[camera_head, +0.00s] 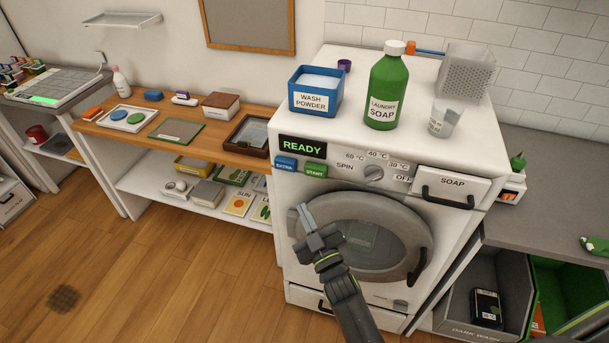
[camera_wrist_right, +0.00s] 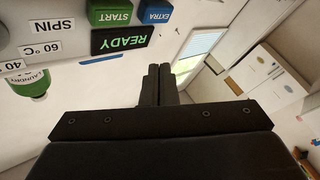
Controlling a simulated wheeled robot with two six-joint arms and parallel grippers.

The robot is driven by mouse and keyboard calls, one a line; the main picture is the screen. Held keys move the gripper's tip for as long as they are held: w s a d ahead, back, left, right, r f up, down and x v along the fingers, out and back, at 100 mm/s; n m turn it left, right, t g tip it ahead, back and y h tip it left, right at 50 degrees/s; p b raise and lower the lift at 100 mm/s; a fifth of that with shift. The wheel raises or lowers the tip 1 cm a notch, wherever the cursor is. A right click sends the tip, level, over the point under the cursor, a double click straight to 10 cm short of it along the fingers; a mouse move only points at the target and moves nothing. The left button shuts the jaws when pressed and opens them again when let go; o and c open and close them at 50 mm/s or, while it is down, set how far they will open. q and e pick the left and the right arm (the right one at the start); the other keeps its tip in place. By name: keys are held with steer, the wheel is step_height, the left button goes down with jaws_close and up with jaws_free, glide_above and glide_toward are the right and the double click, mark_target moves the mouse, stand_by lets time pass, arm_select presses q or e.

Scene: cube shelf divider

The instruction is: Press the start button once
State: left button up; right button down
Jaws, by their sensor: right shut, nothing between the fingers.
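The green START button (camera_head: 315,170) is on the upper left of the washing machine's front panel, right of the blue EXTRA button (camera_head: 286,163). Above them the display (camera_head: 302,147) reads READY. My right gripper (camera_head: 302,208) is shut and empty, in front of the machine and below the START button, apart from it. In the right wrist view the shut fingers (camera_wrist_right: 157,72) show in the middle, with the START button (camera_wrist_right: 110,14) at the top, left of the fingertips. My left gripper is not in view.
The machine's round door (camera_head: 365,235) is shut. The panel also holds a dial (camera_head: 373,173) and a SOAP drawer (camera_head: 450,187). A wash powder box (camera_head: 315,92) and a green laundry soap bottle (camera_head: 386,88) stand on top. A wooden shelf (camera_head: 185,135) is at left.

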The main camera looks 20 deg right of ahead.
mark_target(316, 170)
steer(key=shift+w+a+r, duration=0.1)
steer(key=shift+a+r, duration=0.15)
steer(key=shift+r, duration=0.15)
steer(key=shift+w, duration=0.1)
steer(key=w+d+b, duration=0.4)
steer(key=w+d, duration=0.1)
steer(key=w, duration=0.2)
steer(key=shift+b, duration=0.3)
stand_by(1.2)
steer(key=shift+w, duration=0.15)
stand_by(0.6)
